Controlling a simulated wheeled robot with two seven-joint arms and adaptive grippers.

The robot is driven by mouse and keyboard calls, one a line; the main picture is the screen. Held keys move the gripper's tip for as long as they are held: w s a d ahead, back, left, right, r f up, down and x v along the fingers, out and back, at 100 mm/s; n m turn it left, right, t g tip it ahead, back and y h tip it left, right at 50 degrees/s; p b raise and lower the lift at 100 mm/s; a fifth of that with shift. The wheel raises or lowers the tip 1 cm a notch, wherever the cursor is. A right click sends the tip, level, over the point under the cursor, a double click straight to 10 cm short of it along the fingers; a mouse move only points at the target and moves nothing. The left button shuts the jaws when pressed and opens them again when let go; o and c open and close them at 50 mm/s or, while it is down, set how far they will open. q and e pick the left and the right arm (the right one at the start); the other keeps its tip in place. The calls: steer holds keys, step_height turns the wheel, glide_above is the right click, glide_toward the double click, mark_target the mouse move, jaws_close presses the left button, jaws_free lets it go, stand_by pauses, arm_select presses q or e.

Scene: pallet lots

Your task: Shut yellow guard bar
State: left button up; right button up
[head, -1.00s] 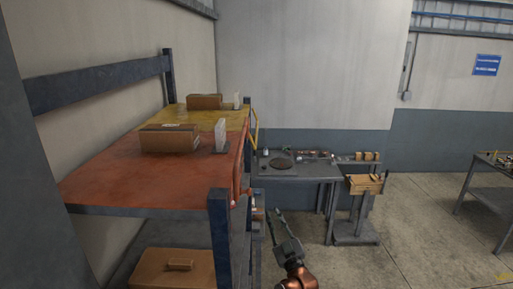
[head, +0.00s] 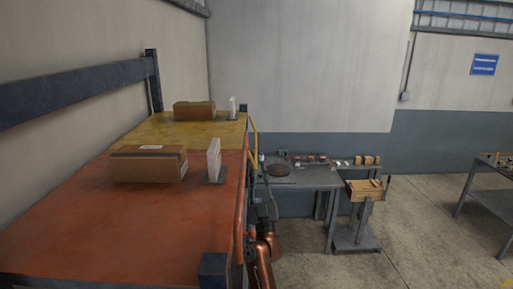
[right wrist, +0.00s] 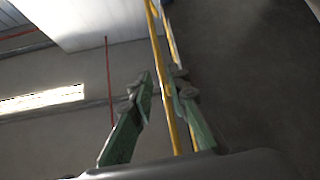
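The yellow guard bar (head: 254,138) stands out at the right edge of the yellow shelf deck (head: 220,133) in the head view. In the right wrist view the yellow bar (right wrist: 157,47) runs lengthwise through the picture and passes through the gap between my fingers, nearer the right one. My right gripper (right wrist: 160,85) is open, its two green fingers apart. In the head view my right gripper (head: 265,195) is small and partly hidden beside the shelf's right edge. I cannot tell whether a finger touches the bar. My left gripper is not in view.
The orange deck (head: 90,220) is nearer, with a cardboard box (head: 148,165) and a white upright piece (head: 213,160). An orange bar (head: 240,205) lines its right edge. A grey workbench (head: 300,176) and a wooden crate (head: 365,190) stand beyond.

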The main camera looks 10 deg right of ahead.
mark_target(256, 150)
steer(key=shift+h, duration=0.3)
steer(key=p+x, duration=0.2)
steer(key=x, duration=0.5)
steer(key=shift+w+d+r, duration=0.1)
steer(key=shift+r, duration=0.3)
steer(key=shift+w, duration=0.1)
steer(key=c, duration=0.3)
jaws_close()
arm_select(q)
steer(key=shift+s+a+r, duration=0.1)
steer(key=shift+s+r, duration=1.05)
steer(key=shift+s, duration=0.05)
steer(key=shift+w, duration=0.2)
